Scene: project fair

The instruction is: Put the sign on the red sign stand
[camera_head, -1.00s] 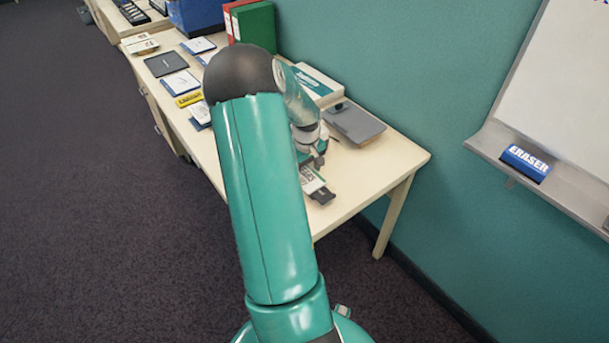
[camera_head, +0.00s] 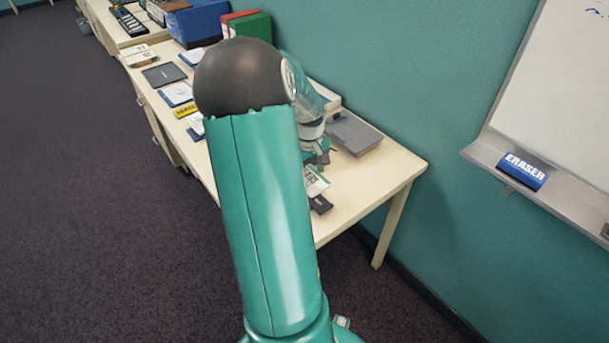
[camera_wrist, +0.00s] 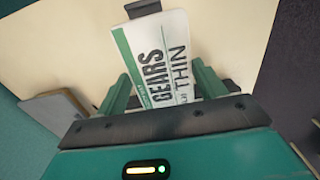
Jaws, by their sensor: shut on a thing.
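The sign (camera_wrist: 160,60) is a white card with a green edge strip and the printed words "GEARS" and "THIN". My gripper (camera_wrist: 164,88) is shut on it, with a green finger on either side, in the wrist view. In the head view the sign (camera_head: 314,182) shows near the front edge of the desk, just below my gripper (camera_head: 317,158), which my arm partly hides. A small dark block (camera_wrist: 142,8) lies at the sign's far end, and I cannot tell whether they touch. It also shows in the head view (camera_head: 320,205). I make out no red sign stand.
The cream desk (camera_head: 375,180) runs along the teal wall. A grey flat case (camera_head: 352,133) lies right of my gripper. Red and green binders (camera_head: 250,27), a blue box (camera_head: 200,20) and several booklets stand or lie farther back. A whiteboard ledge with an eraser (camera_head: 524,170) is at right.

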